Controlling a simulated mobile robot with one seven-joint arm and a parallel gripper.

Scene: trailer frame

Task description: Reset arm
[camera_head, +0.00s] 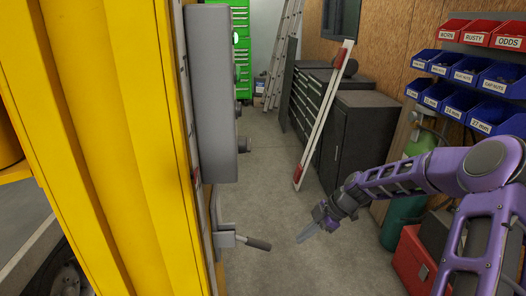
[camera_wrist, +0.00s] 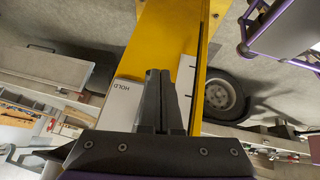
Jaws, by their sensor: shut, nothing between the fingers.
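My gripper (camera_head: 308,232) is at the end of my purple arm in the head view, right of centre, over the concrete floor. Its fingers are shut with nothing between them. In the wrist view my gripper (camera_wrist: 160,75) shows its dark fingers together, in front of the yellow trailer frame (camera_wrist: 152,40). In the head view the gripper is to the right of a lever with a dark handle (camera_head: 258,244) and apart from it. The lever sits low on the side of the yellow frame (camera_head: 100,120).
A grey box (camera_head: 214,90) is fixed to the yellow frame. A red-and-white bar (camera_head: 322,118) leans against dark cabinets (camera_head: 362,125). Blue and red bins (camera_head: 465,70), a green cylinder (camera_head: 405,205) and a red toolbox (camera_head: 412,265) are at right. The middle floor is clear.

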